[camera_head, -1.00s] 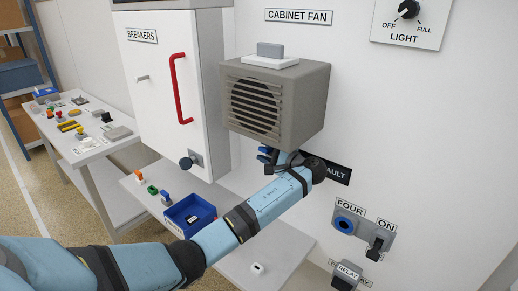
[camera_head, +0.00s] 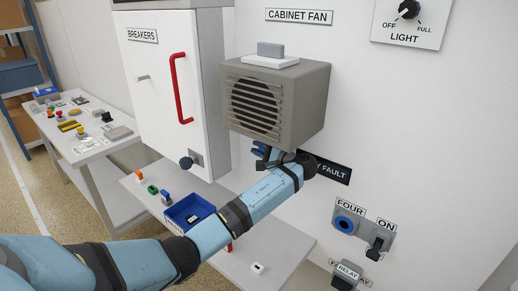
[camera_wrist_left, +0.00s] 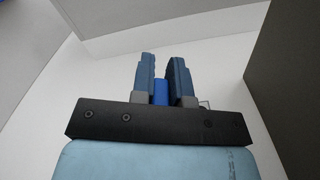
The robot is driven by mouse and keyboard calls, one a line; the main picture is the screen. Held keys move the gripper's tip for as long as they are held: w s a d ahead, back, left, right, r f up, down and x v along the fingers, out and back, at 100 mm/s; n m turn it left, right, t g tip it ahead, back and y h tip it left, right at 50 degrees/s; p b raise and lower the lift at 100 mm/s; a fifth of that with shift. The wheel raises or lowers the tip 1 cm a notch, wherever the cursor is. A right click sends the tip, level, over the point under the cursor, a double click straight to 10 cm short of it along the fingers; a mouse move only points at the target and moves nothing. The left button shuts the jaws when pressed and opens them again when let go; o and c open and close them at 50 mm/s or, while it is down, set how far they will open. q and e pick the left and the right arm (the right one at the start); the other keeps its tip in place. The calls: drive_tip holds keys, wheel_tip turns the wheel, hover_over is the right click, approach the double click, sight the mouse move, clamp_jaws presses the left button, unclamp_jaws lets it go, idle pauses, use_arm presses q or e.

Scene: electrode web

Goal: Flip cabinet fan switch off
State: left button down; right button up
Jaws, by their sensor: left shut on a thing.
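The cabinet fan (camera_head: 295,95), a grey-brown box with a slatted round grille, is fixed to the white wall under the CABINET FAN label (camera_head: 299,16). A grey block-shaped switch (camera_head: 270,49) on a white base sits on its top; I cannot tell its on or off position. My left gripper (camera_head: 262,151) is just below the fan's underside, apart from the switch, its fingertips partly hidden by the box and wrist. In the left wrist view my left gripper (camera_wrist_left: 161,75) is shut on a small bright blue piece (camera_wrist_left: 161,92). My right gripper is not in view.
A breaker cabinet (camera_head: 150,85) with a red handle (camera_head: 181,88) stands left of the fan. Below are a shelf with a blue bin (camera_head: 190,212) and small coloured parts. A blue-ringed socket (camera_head: 346,224), an ON switch (camera_head: 379,240) and a light knob (camera_head: 408,9) are on the right.

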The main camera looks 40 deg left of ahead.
use_arm(q)
drive_tip(key=shift+f, duration=0.1)
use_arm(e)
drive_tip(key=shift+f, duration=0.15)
use_arm(q)
drive_tip(key=shift+s+f+n+b, duration=0.15)
drive_tip(key=shift+f+n+b, duration=0.3)
drive_tip(key=shift+n+b, duration=0.35)
drive_tip(key=shift+f+n+b, duration=0.55)
drive_tip(key=shift+n+b, duration=0.75)
drive_tip(key=shift+f+n+b, duration=0.55)
drive_tip(key=shift+n+b, duration=0.7)
drive_tip(key=shift+n, duration=0.05)
drive_tip(key=shift+f+n+b, duration=0.55)
drive_tip(key=shift+n+b, duration=0.75)
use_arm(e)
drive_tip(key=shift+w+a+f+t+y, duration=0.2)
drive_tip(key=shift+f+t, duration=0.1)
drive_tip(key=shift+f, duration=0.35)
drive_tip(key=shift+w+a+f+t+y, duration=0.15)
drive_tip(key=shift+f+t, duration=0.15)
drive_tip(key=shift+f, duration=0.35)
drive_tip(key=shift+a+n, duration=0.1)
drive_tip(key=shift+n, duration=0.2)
use_arm(q)
drive_tip(key=c, duration=1.1)
unclamp_jaws()
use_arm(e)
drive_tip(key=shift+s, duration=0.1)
